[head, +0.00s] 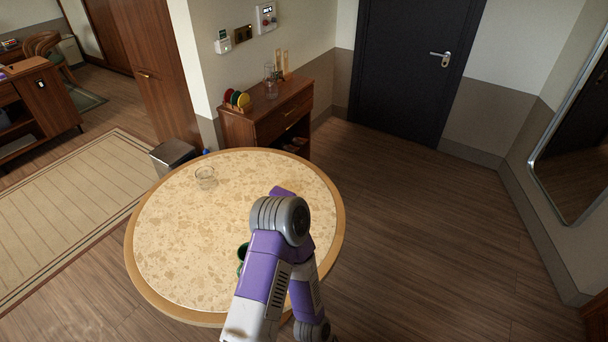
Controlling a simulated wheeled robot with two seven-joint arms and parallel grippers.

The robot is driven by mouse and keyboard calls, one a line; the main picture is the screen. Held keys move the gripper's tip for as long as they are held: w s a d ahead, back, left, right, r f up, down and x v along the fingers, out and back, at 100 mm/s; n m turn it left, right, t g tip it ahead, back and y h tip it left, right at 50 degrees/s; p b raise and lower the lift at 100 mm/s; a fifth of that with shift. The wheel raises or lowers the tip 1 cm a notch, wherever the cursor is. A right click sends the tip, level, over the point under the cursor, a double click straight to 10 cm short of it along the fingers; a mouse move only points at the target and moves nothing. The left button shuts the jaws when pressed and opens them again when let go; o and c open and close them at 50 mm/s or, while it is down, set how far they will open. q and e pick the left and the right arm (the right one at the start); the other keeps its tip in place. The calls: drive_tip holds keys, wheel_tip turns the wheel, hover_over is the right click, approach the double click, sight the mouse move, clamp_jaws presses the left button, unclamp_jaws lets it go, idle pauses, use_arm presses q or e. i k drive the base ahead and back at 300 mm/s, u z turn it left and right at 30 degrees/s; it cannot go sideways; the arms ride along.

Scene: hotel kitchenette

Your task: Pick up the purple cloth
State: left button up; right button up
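I cannot make out the purple cloth for certain. A small purple patch (282,191) shows on the round table (165,235) just beyond my arm's grey joint. I cannot tell whether it is cloth or part of my purple and white arm. My arm comes in from the bottom and covers the middle right of the table. Neither gripper's fingers show in the head view.
A clear glass (205,178) stands at the table's back left. A dark green object (242,251) is partly hidden by my arm. A wooden cabinet (265,115) and a bin (174,154) stand behind. Floor to the right is clear.

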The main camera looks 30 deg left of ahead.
sight(276, 191)
drive_tip(key=i, duration=2.7)
drive_tip(key=u, duration=2.65)
